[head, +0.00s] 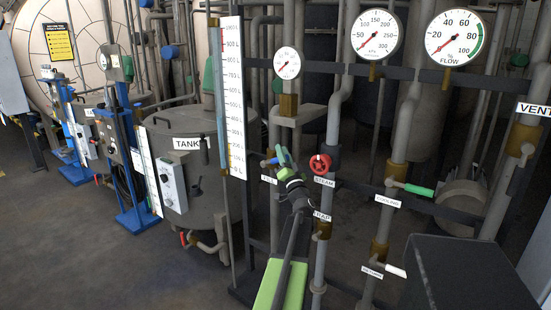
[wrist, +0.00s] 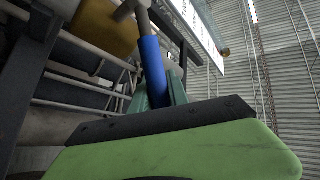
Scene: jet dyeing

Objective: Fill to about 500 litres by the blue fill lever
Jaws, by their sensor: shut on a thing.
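The blue fill lever (head: 269,163) sits on a pipe valve in the middle of the head view, above a small white label partly hidden by my arm. My gripper (head: 281,157) is at the lever, its green fingers shut on it. In the wrist view the blue lever (wrist: 152,68) stands up between the teal fingers (wrist: 158,98), below a brass valve body. The tall white level gauge (head: 232,100) with litre marks stands just left of the lever. I cannot make out the liquid level on it. The grey tank (head: 205,195) labelled TANK stands behind it to the left.
A red steam handwheel (head: 320,163) is close to the right of my gripper. A green-handled valve (head: 418,190) and a white-handled valve (head: 395,270) are further right. Round dials (head: 376,35) hang above. A dark box (head: 470,275) fills the lower right. Open floor lies at left.

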